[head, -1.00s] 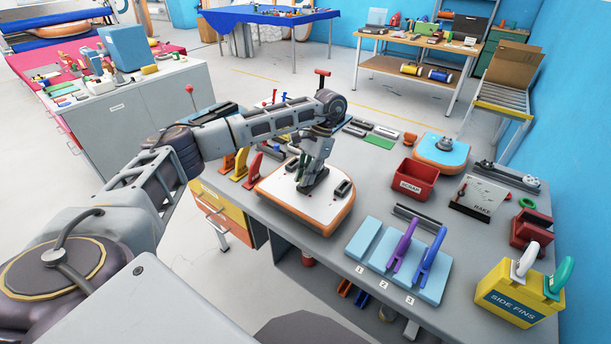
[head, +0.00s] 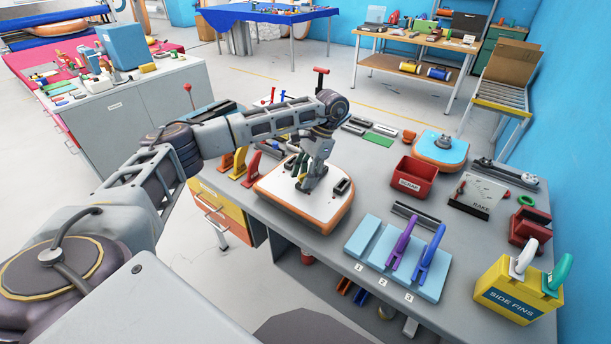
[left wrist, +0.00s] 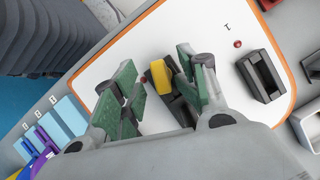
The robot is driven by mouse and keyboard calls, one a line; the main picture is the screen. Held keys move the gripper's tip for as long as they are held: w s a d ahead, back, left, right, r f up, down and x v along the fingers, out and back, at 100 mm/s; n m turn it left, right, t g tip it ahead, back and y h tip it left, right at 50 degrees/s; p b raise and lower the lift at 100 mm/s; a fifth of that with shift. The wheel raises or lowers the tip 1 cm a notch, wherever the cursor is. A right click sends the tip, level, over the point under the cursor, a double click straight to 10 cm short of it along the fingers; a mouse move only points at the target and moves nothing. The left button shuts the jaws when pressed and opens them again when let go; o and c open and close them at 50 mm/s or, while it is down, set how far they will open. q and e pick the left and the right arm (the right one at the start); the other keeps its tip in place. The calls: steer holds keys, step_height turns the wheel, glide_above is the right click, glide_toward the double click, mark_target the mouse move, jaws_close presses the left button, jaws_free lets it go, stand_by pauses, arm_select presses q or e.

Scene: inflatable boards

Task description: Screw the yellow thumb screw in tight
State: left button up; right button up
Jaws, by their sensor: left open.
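In the head view my left gripper (head: 304,176) points down over the board (head: 318,212) on the bench; the screw is hard to make out there. A black open box (left wrist: 264,77) sits on the board to the right of the screw. My right gripper is not in view.
Yellow, orange and red fins (head: 240,163) stand left of the board. A red scrap bin (head: 413,178) is to the right. A light-blue rack (head: 363,236) with purple and blue fins is in front. A yellow side-fins box (head: 520,292) stands at the right edge.

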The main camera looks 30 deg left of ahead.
mark_target(301, 178)
arm_select(q)
steer(key=shift+r, duration=0.1)
steer(key=shift+r+p, duration=0.8)
steer(key=shift+r, duration=0.15)
steer(key=shift+r+p, duration=1.4)
steer(key=shift+r, duration=0.25)
steer(key=n+h, duration=0.1)
steer(key=n, duration=0.1)
steer(key=shift+w+a+n, duration=0.1)
steer(key=shift+a+n, duration=0.05)
steer(key=shift+n, duration=0.85)
steer(key=shift+h, duration=0.3)
